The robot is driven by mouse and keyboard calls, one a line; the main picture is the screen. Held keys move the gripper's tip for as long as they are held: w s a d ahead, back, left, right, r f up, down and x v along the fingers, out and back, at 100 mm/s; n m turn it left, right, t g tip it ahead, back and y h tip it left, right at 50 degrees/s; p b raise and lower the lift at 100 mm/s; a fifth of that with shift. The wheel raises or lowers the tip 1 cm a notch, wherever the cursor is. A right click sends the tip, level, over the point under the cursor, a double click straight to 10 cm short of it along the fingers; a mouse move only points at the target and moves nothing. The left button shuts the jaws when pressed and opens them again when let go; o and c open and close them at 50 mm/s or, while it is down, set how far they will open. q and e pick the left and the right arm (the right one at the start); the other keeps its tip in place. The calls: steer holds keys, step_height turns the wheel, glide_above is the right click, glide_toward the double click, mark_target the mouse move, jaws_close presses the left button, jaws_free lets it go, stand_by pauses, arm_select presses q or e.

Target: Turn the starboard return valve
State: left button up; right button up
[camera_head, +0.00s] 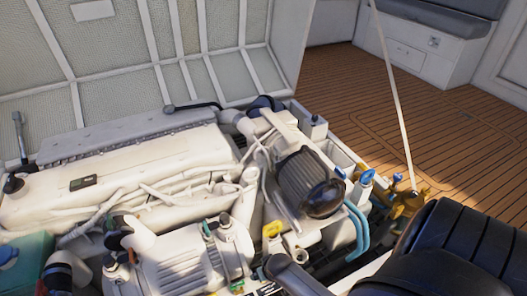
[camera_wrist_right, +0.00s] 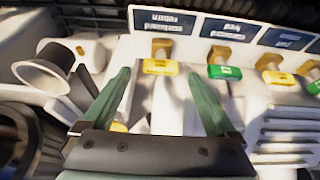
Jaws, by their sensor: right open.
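In the right wrist view, a row of small valves has coloured handles under blue label plates. A yellow handle (camera_wrist_right: 160,67) is at the left of the row, a green handle (camera_wrist_right: 224,72) in the middle and another yellow handle (camera_wrist_right: 276,77) to the right. I see no contact. My left gripper is not in view.
The white engine (camera_head: 130,180) fills the left of the head view beneath the raised hatch lid (camera_head: 150,45). A dark ribbed cylinder (camera_head: 305,180) and blue hoses (camera_head: 358,225) stand to its right. The wooden deck (camera_head: 440,110) beyond looks clear.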

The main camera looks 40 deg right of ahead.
steer(key=shift+b+x, duration=0.95)
steer(key=shift+x, duration=0.95)
steer(key=c, duration=1.4)
